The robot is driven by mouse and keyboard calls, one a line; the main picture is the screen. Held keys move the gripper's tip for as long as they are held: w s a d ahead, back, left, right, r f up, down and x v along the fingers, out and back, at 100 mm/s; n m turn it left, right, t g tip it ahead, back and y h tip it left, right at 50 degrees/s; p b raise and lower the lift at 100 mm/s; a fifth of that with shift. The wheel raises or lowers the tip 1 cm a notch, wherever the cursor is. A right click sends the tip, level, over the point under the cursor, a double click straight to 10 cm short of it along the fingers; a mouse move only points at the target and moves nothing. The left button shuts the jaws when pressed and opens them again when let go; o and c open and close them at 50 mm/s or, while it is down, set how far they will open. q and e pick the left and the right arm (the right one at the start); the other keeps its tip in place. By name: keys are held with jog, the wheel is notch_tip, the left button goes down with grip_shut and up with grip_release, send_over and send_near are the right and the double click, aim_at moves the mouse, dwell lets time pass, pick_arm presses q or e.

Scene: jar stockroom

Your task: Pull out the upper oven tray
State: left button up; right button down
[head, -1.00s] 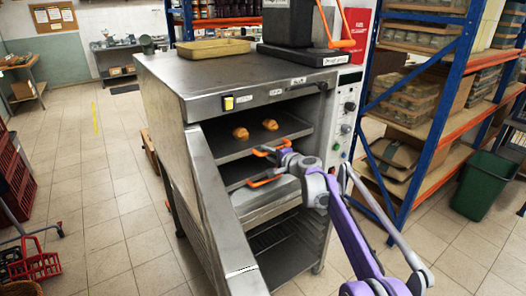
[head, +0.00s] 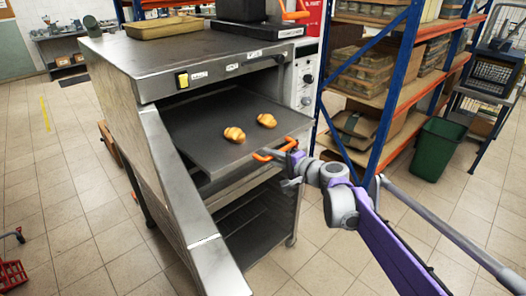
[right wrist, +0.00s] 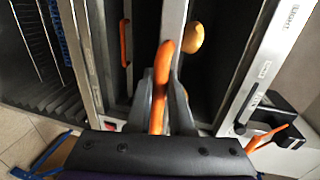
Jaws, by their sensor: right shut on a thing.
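My right gripper (head: 290,158) is shut on this handle; in the right wrist view my fingers (right wrist: 161,88) close on either side of the orange bar (right wrist: 162,62). The right wrist view also shows a second orange handle (right wrist: 125,42) on a lower tray. My left gripper is not in view.
The control panel (head: 306,78) is right of the opening. A blue-post shelf (head: 385,95) with orange beams and a green bin (head: 438,148) stand at the right. Open tiled floor (head: 310,230) lies in front.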

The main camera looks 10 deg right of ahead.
jog(key=shift+s+d, duration=0.15)
jog(key=shift+s, duration=0.1)
jog(key=c, duration=0.8)
grip_release()
jog(key=v, duration=1)
jog(key=shift+s+d, duration=0.2)
jog(key=shift+s, duration=0.1)
